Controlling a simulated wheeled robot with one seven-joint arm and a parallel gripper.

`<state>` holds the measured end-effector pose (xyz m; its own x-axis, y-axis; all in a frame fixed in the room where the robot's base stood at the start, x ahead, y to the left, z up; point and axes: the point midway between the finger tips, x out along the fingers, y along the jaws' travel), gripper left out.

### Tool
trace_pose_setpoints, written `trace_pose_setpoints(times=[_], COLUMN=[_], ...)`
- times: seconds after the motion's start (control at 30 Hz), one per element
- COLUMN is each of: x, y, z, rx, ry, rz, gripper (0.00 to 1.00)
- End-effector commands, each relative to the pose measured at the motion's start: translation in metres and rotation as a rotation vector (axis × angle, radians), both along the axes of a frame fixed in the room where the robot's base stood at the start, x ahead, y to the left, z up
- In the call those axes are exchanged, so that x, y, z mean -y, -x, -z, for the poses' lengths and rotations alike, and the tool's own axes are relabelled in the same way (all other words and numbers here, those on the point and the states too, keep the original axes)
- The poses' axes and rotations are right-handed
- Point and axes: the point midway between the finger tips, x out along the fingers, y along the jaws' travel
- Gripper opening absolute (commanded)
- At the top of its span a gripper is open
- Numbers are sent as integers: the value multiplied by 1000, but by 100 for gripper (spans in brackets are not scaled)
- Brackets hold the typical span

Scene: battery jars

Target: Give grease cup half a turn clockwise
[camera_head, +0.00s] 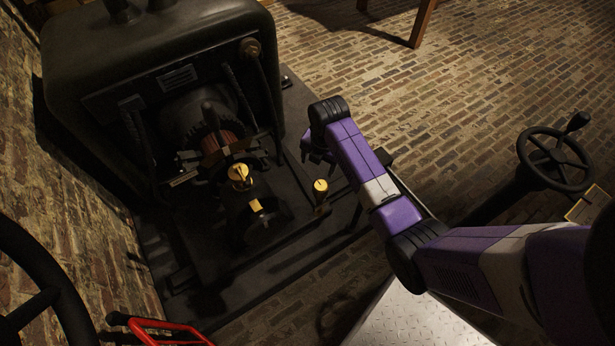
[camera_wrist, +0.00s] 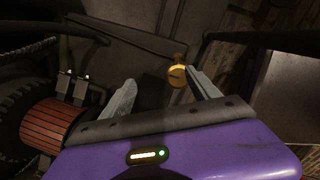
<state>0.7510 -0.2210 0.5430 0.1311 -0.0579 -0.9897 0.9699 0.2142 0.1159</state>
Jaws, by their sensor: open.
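Two brass caps show in the head view. One brass cup (camera_head: 239,174) sits on top of the dark machine's bearing, and a second brass cup (camera_head: 320,186) stands apart to its right, near the base's edge. I cannot tell from looks alone which is the grease cup. My gripper (camera_head: 318,160) is a little above the right-hand cup in the picture, its fingers partly hidden by my wrist. In the wrist view my gripper (camera_wrist: 162,92) is open and empty. A brass cup (camera_wrist: 177,75) with a dark mark shows beyond the fingertips, nearer the right finger; it appears apart from them.
The dark machine (camera_head: 150,60) has a copper commutator (camera_wrist: 50,125), left of my fingers in the wrist view. A black handwheel (camera_head: 555,158) stands at right, a red-framed object (camera_head: 165,328) at lower left. Open brick floor (camera_head: 390,90) lies behind my arm.

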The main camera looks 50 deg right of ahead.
Motion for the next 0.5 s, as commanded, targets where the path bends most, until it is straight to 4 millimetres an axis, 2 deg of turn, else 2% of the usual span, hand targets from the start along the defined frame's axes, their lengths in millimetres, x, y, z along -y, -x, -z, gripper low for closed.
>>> trace_pose_setpoints(times=[0.1, 0.2, 0.37, 0.5], x=[-8, -12, -15, -14], y=[18, 27, 33, 33], z=[6, 7, 7, 17], rx=[-78, -117, -142, -143], ry=[-22, -34, -42, -40], rz=[-114, -195, -277, -296], gripper=[70, 70, 70, 70])
